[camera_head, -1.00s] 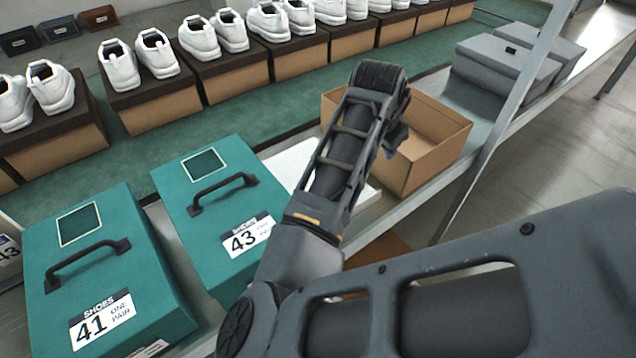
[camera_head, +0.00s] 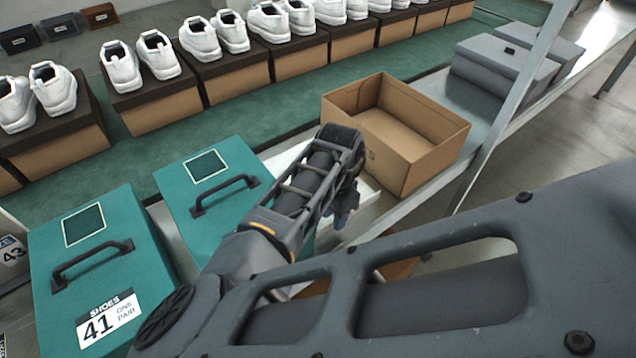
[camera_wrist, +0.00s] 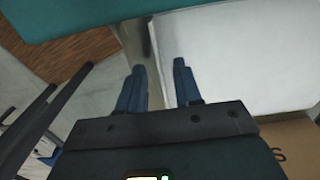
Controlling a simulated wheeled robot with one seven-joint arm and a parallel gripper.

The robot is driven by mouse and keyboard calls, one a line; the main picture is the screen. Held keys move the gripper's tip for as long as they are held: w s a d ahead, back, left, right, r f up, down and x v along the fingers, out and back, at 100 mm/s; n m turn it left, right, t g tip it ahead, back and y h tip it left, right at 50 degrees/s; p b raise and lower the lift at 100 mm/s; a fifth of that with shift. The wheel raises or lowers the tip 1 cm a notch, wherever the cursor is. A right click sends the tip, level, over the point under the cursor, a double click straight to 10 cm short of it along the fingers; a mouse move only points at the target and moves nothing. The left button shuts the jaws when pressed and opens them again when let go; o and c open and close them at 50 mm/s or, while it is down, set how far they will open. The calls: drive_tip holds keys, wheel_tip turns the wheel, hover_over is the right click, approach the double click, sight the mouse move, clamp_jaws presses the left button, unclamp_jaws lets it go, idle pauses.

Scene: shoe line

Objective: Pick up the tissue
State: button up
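In the wrist view the white tissue (camera_wrist: 245,60) fills the upper right. My gripper (camera_head: 346,212) is low over the front edge of this white area, beside the cardboard box. In the wrist view my gripper (camera_wrist: 159,67) has its two fingers apart with nothing seen between them. The right finger overlaps the white surface; the left is over the grey edge strip. Contact cannot be told.
An open, empty cardboard box (camera_head: 425,145) stands right of my gripper. Teal lidded boxes, one marked 41 (camera_head: 95,255) and another (camera_head: 207,180), stand left. White shoes (camera_head: 150,55) on boxes line the green belt behind. Grey boxes (camera_head: 500,65) sit beyond a metal post (camera_head: 510,95).

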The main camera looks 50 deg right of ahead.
drive_tip(key=shift+f, duration=0.5)
clamp_jaws()
